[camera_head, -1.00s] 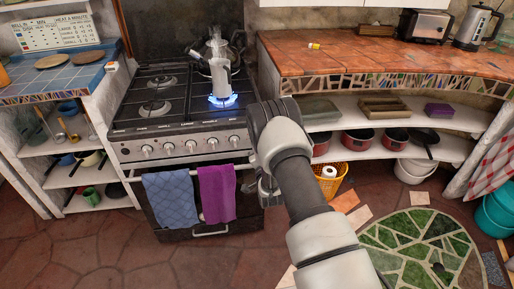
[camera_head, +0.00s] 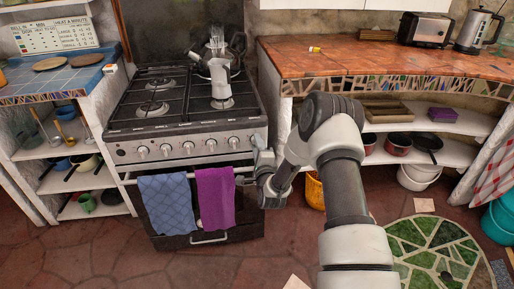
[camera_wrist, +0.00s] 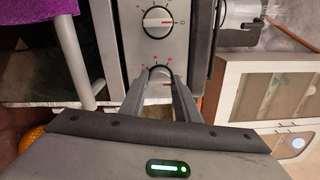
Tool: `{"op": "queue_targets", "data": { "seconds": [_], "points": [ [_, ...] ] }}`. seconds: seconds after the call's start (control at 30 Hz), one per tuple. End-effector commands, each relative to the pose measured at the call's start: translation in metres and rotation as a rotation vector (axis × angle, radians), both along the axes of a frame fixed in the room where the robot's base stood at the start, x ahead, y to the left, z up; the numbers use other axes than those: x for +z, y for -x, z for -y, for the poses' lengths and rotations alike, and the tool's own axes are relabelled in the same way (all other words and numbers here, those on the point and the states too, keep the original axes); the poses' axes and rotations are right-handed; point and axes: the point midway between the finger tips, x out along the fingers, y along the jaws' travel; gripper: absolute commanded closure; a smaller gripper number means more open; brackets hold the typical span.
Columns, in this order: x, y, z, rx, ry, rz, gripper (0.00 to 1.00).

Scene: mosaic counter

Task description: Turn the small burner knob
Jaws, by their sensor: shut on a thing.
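The stove knob (camera_wrist: 160,74) sits between the two fingers of my gripper (camera_wrist: 160,86) in the wrist view, at the end of the knob row. My gripper is shut on it, and the fingers cover its sides. In the head view my gripper (camera_head: 258,146) is at the right end of the stove's front panel and hides this knob.
A blue towel (camera_head: 166,203) and a purple towel (camera_head: 215,196) hang on the oven rail (camera_head: 128,178), just left of my gripper. The tiled counter (camera_head: 340,66) and its shelves are to the right. The floor in front is mostly clear.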

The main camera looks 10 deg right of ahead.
Motion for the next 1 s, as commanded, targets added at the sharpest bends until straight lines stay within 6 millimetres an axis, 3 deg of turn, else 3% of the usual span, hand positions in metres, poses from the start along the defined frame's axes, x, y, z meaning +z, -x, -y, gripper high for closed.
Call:
{"op": "queue_targets", "data": {
  "seconds": [0.47, 0.5, 0.57, 0.87, 1.0],
  "points": [
    [0.001, 0.0, -0.003, 0.005, -0.014, 0.001, 0.93],
    [0.001, 0.0, -0.003, 0.005, -0.014, 0.001, 0.64],
    [0.001, 0.0, -0.002, 0.004, -0.014, 0.001, 0.54],
    [0.0, 0.001, -0.001, 0.001, -0.012, -0.001, 0.53],
    [0.0, 0.011, 0.0, 0.001, -0.013, -0.003, 0.53]
  ]
}}
